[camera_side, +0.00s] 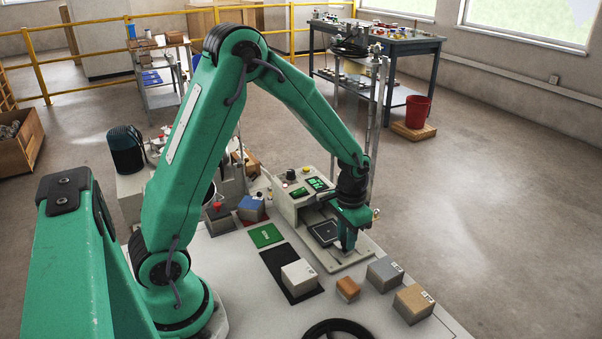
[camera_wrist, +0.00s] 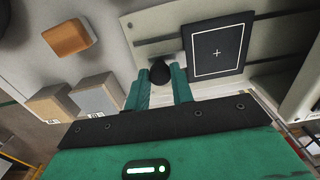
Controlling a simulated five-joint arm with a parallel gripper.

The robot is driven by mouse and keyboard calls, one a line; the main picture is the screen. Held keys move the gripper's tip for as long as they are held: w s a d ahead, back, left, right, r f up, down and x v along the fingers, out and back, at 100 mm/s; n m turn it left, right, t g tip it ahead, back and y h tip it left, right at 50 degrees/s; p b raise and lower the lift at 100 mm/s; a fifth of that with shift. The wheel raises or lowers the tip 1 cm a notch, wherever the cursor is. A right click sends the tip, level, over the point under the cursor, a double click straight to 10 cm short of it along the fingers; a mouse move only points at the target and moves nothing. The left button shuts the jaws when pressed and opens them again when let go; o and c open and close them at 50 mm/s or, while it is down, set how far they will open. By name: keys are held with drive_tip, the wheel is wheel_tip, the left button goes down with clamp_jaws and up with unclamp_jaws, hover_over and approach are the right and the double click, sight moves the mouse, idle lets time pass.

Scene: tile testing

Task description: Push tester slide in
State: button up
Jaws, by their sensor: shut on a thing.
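The tester (camera_side: 300,194) is a beige housing with green-lit displays, standing at the back of the table. Its slide carries a black plate (camera_side: 322,232) in front of the housing; in the wrist view the plate (camera_wrist: 218,43) is bare, with a white square outline and a centre cross. A dark knob (camera_wrist: 160,72) sits beside the plate on the slide. My gripper (camera_side: 347,242) points down at the slide's near end. In the wrist view its green fingers (camera_wrist: 160,80) are shut on the knob, one on each side. The fingers hide part of the knob in the side view.
A white block (camera_side: 298,278) sits on a black mat (camera_side: 275,258), beside a green mat (camera_side: 265,235). An orange block (camera_side: 347,289), a grey block (camera_side: 384,274) and a tan block (camera_side: 413,303) stand in front of the slide. A black ring (camera_side: 337,325) lies at the front.

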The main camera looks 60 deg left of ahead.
sight(322, 224)
drive_tip(key=shift+w+a, duration=0.1)
drive_tip(key=shift+a, duration=5.3)
drive_tip(key=shift+r, duration=0.1)
drive_tip(key=o, duration=0.6)
drive_tip(key=shift+o, duration=0.2)
